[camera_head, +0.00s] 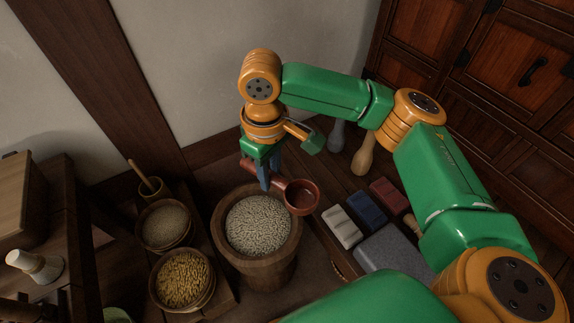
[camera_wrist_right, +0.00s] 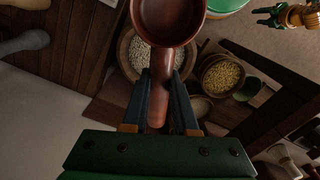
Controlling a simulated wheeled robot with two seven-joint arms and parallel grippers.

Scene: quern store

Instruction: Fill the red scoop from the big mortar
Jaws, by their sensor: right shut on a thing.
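The red scoop (camera_head: 301,197) is in the jaws of my right gripper (camera_head: 268,182), held by its handle. In the head view its bowl is above the right rim of the big mortar (camera_head: 287,250); the bowl looks empty. The big mortar is a round wooden vessel full of pale grains (camera_head: 258,224). In the right wrist view the scoop (camera_wrist_right: 168,18) shows its dark, empty inside, and the blue fingers close on the handle. The mortar (camera_wrist_right: 125,50) is partly hidden behind it there. My left gripper is not visible in the head view.
Left of the mortar stand a bowl of tan grain (camera_head: 165,225), a bowl of yellow grain (camera_head: 183,279) and a small mortar with a pestle (camera_head: 152,187). Right of it lie white (camera_head: 342,227), blue (camera_head: 367,209) and red (camera_head: 388,194) blocks and a grey slab (camera_head: 393,254).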

